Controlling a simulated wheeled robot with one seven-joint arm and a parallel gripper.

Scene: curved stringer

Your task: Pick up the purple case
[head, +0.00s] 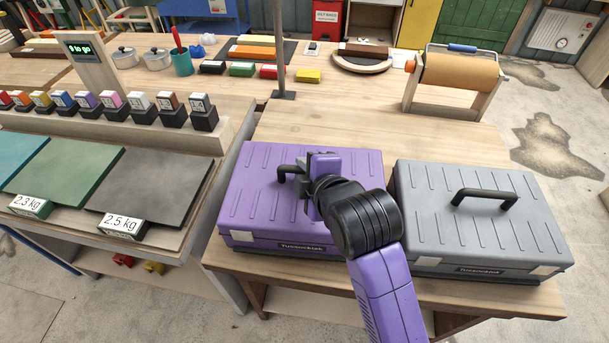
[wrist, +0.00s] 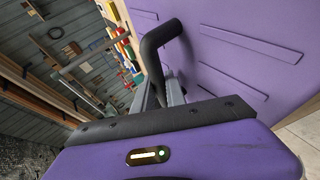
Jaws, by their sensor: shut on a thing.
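The purple case (head: 259,184) lies flat on the wooden table, left of a grey case. Its black handle (head: 285,174) stands up from the lid, and my arm hides its right part. My gripper (head: 309,178) is over the middle of the lid, at the handle. In the wrist view, the black handle (wrist: 152,46) runs down between the fingers, with the purple lid (wrist: 230,45) beside it. My gripper (wrist: 163,95) is shut on the handle. I cannot see any gap between the case and the table.
The grey case (head: 478,215) stands close on the right, with its own black handle (head: 484,198). A thin dark post (head: 279,50) rises behind the purple case. A paper roll holder (head: 455,80) stands at the back right. Left is a bench with weight-labelled mats (head: 150,185).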

